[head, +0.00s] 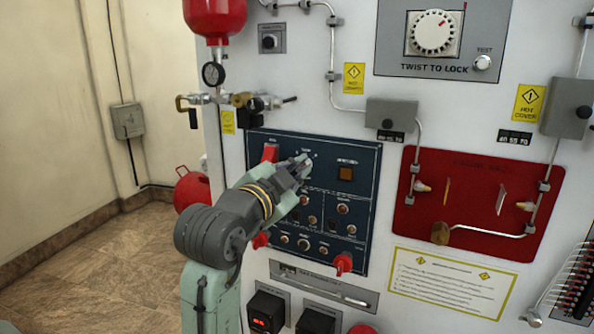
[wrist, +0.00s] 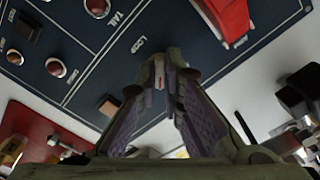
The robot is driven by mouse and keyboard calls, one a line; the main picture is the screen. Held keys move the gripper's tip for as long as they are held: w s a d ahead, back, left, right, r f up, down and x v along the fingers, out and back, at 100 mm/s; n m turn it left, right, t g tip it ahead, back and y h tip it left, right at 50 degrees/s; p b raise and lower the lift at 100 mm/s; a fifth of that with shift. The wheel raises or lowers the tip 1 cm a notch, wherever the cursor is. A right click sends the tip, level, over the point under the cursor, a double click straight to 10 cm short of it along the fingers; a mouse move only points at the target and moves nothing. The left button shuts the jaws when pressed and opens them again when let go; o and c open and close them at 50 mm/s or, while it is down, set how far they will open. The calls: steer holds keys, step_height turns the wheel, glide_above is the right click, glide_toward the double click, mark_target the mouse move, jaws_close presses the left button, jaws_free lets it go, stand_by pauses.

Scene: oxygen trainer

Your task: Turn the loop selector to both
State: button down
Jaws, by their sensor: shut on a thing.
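The dark blue control panel (head: 357,152) is on the white wall, and it also fills the upper part of the wrist view (wrist: 75,20). My gripper (head: 304,163) reaches its upper middle part, with the fingertips at the panel face. In the wrist view the fingers (wrist: 165,65) come together just beside a white label that seems to read LOOP. They are shut on the loop selector, which is mostly hidden between the fingertips. I cannot tell which position it points to.
A red handle (head: 270,153) is close to the left of my gripper, and it also shows in the wrist view (wrist: 232,20). An amber square (head: 345,174) is to the right. Several small knobs and another red handle (head: 342,263) are below. A red board with pipes (head: 470,180) is farther right.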

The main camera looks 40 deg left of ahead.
stand_by(0.5)
steer(key=n+p, duration=0.1)
steer(key=n, duration=0.3)
steer(key=shift+d+n, duration=0.1)
steer(key=shift+n, duration=0.2)
steer(key=shift+n+p, duration=0.8)
steer(key=shift+n, duration=1.3)
steer(key=c, duration=1.7)
jaws_free()
